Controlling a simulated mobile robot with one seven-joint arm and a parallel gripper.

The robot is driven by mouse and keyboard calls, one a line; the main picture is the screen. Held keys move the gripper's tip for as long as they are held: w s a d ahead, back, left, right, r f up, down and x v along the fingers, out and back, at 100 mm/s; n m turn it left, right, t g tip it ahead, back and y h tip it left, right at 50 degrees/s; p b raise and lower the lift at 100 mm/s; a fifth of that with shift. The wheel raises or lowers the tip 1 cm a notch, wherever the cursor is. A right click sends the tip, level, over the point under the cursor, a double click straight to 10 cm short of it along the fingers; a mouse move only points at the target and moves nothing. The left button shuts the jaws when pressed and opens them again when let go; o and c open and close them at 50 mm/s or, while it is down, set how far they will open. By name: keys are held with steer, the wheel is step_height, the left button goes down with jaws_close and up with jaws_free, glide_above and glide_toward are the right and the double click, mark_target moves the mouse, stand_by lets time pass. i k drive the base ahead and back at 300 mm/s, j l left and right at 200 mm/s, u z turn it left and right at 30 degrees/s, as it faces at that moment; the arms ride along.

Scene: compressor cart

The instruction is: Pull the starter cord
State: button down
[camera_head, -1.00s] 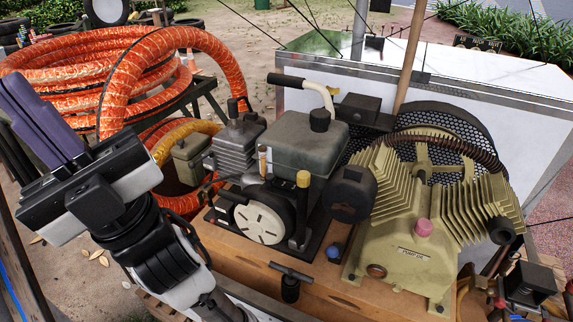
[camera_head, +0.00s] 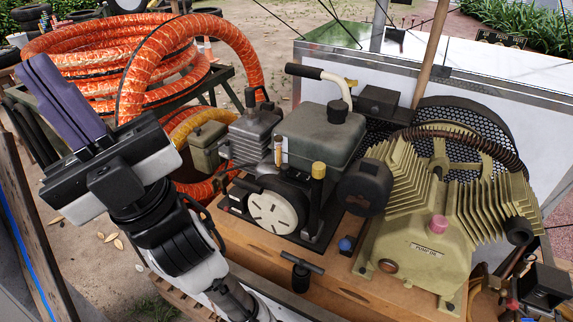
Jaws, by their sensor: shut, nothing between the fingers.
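A small engine with a grey tank (camera_head: 325,140) and a round white slotted recoil cover (camera_head: 271,212) sits on the wooden cart top. A black T-shaped handle (camera_head: 301,268) shows at the cart's front edge, below the engine; it looks like the starter cord's grip, and no cord is visible on it. My gripper (camera_head: 58,92) is at the left of the view, its purple fingers pointing up and left, shut and empty. It is well apart from the T-handle and the engine.
The tan pump (camera_head: 420,245) with fins and a belt guard stands right of the engine. A black-and-white hose handle (camera_head: 318,73) rises behind the tank. Orange hose coils (camera_head: 70,55) lie behind my gripper. A wooden post (camera_head: 28,225) stands at the far left.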

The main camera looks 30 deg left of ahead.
mark_target(244, 184)
steer(key=l+u, duration=0.15)
steer(key=u, duration=0.2)
steer(key=l+u, duration=0.15)
steer(key=u, duration=0.25)
steer(key=k+l+u, duration=0.1)
steer(key=u, duration=0.25)
